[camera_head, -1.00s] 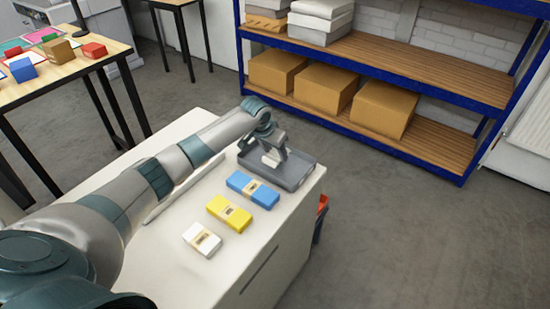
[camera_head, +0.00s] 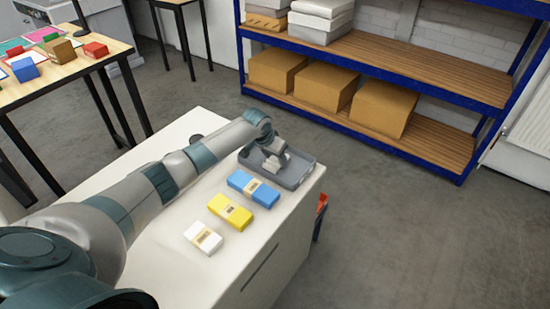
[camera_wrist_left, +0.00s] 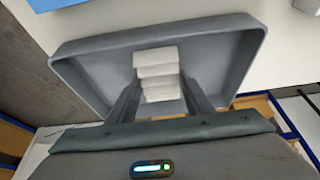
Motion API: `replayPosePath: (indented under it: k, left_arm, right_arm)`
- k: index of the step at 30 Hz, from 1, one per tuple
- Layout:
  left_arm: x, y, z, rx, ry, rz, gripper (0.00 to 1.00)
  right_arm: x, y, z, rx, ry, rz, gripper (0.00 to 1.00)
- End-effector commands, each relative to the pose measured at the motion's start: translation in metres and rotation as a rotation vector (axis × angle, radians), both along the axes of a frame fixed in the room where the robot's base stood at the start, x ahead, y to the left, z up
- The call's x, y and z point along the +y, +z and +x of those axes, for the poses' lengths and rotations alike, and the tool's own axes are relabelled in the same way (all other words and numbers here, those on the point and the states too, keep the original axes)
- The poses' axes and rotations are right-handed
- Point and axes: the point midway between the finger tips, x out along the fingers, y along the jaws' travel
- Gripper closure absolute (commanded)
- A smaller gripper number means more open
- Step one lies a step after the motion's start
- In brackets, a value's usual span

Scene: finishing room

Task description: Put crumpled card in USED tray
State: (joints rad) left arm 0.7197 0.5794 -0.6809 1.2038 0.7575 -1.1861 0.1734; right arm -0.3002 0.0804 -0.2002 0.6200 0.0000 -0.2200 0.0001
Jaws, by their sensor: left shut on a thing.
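The crumpled card (camera_wrist_left: 157,72) is a pale, folded strip between the two fingers of my left gripper (camera_wrist_left: 158,98) in the left wrist view. The gripper is shut on it. The grey tray (camera_head: 296,180) sits at the far end of the white bench, and in the wrist view its grey wall (camera_wrist_left: 75,72) frames the card. My left gripper (camera_head: 272,162) is over the tray in the head view, low and tilted. I cannot tell whether the card touches the tray floor. No USED label is readable. My right gripper is not in view.
Blue (camera_head: 253,189), yellow (camera_head: 230,212) and white (camera_head: 203,238) banded packs lie in a row on the white bench (camera_head: 170,262). A red-orange item (camera_head: 321,203) is beside the bench's right side. Blue-framed shelving with cardboard boxes (camera_head: 325,86) stands behind, across open floor.

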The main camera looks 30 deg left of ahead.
Motion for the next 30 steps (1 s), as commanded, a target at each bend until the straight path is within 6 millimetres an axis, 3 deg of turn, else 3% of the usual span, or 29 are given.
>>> replayPosePath:
  k: [1, 3, 4, 6, 30]
  left_arm:
    - [-0.0007, -0.0100, -0.0046, 0.013, 0.000, 0.002, 0.75]
    - [-0.0009, -0.0118, -0.0053, 0.015, -0.001, 0.002, 0.75]
    - [-0.0008, -0.0121, -0.0055, 0.016, -0.001, 0.003, 0.52]
    - [-0.0013, -0.0133, -0.0063, 0.018, -0.001, 0.002, 0.35]
    - [-0.0063, -0.0106, -0.0079, 0.025, -0.008, -0.002, 0.35]
  right_arm:
    - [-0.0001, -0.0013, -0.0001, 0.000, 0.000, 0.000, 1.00]
    - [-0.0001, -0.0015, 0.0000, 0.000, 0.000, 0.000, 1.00]
    - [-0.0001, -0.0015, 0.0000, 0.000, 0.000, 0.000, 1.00]
    - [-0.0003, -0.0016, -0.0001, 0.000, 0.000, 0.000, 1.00]
    - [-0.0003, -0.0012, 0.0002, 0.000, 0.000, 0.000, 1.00]
